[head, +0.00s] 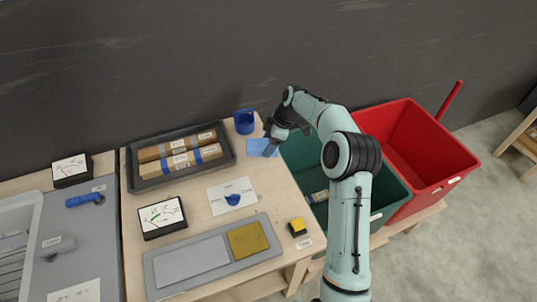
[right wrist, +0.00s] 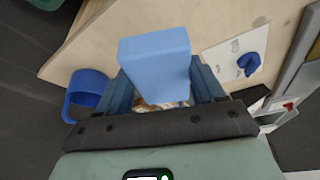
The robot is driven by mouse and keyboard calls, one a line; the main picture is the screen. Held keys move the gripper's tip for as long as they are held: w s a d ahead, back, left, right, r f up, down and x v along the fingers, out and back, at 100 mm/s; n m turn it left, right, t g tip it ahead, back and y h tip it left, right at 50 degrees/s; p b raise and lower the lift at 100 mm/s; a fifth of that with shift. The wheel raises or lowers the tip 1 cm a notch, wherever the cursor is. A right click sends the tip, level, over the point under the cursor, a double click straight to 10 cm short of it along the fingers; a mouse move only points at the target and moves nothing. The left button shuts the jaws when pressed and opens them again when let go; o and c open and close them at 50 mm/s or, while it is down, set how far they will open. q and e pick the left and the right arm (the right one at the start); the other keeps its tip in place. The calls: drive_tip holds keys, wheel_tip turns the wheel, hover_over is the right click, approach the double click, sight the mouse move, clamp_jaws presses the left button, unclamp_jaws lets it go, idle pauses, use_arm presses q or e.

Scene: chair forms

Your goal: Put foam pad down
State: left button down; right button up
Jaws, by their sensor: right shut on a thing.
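The foam pad (right wrist: 157,52) is a light blue block. In the right wrist view it stands between the two fingers of my right gripper (right wrist: 163,88), which is shut on it. In the head view the pad (head: 259,147) shows beside the fingertips of my right gripper (head: 270,143), over the far right corner of the wooden table (head: 278,192). Whether the pad touches the table top is not clear. My left gripper is not in view.
A blue cup-like ring (head: 244,121) stands close behind the pad. A dark tray (head: 136,181) with brown packages lies to the left. A white card (head: 222,190) with a blue shape lies in front. Green (head: 296,160) and red (head: 415,135) bins stand right of the table.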

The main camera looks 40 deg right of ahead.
sight(269, 161)
wheel_tip(269, 161, down, 6)
drive_tip(key=shift+r, duration=0.15)
idle(0.3)
drive_tip(key=o, duration=1.2)
drive_tip(key=v, duration=1.2)
